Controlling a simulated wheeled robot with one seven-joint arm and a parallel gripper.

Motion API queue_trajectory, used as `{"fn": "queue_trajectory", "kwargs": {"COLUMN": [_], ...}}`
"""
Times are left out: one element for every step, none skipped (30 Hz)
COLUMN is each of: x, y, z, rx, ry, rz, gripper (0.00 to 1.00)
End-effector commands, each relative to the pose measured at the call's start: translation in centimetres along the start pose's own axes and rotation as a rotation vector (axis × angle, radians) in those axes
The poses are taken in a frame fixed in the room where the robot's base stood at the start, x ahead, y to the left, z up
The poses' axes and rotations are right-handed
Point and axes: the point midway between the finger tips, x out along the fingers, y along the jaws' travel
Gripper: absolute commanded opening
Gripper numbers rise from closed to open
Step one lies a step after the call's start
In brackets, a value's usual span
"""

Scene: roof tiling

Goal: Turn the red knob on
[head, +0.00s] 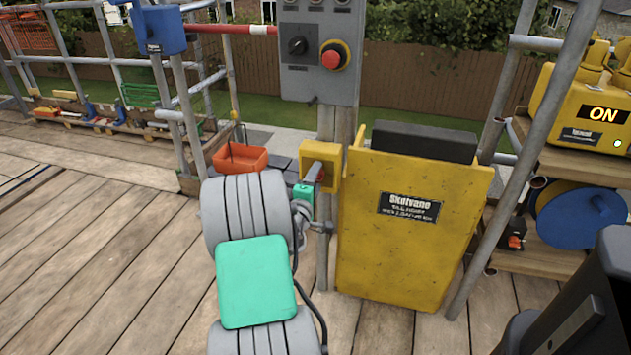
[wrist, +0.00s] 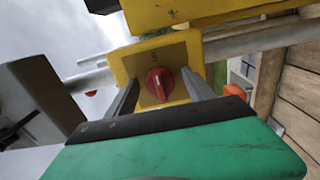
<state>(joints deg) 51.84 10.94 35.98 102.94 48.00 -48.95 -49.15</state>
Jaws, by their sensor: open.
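The red knob (wrist: 160,83) is round with a raised grip bar and sits on the face of a yellow box in the wrist view. The bar runs nearly up and down in that view. My gripper (wrist: 161,78) is open, with one finger on each side of the knob; I cannot tell whether either finger touches it. In the head view the yellow box (head: 331,155) is fixed beside a post, and my gripper (head: 315,175) is in front of its face. The knob is largely hidden there by my gripper.
A grey panel (head: 352,85) with a black dial and a red push button (head: 335,56) is above the box. A yellow Skutvano cabinet (head: 390,250) stands close on the right. A yellow machine (head: 575,110) reads ON. Scaffold poles surround the deck; planks at left are clear.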

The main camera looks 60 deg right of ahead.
Motion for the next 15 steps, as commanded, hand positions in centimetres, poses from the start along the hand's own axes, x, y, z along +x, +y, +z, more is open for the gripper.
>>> {"fn": "queue_trajectory", "kwargs": {"x": [0.0,0.0,0.0,0.0,-0.1,-0.4,-0.7,-1.1,-1.8,-2.5,-3.1,-4.0,-4.6,-5.3,-6.0], "y": [0.0,0.0,0.0,0.0,0.0,0.0,0.0,0.1,0.0,0.0,0.0,0.0,0.0,0.0,0.0], "z": [0.0,0.0,0.0,0.0,-0.1,-0.1,-0.1,-0.1,-0.1,-0.2,-0.2,-0.2,-0.2,-0.2,-0.2], "rx": [0.0,0.0,0.0,0.0,0.0,0.001,0.0,-0.001,-0.001,-0.001,-0.002,-0.002,-0.002,-0.001,-0.001], "ry": [0.0,0.0,0.0,0.001,0.001,0.002,0.002,0.002,0.003,0.004,0.004,0.004,0.004,0.004,0.004], "rz": [0.001,0.001,0.001,0.001,0.001,0.0,0.0,0.0,-0.001,-0.001,0.0,-0.001,-0.001,-0.001,-0.001], "gripper": [0.61,0.61,0.61,0.61,0.61,0.61,0.61,0.61,0.61,0.61,0.61,0.61,0.61,0.61,0.61]}}
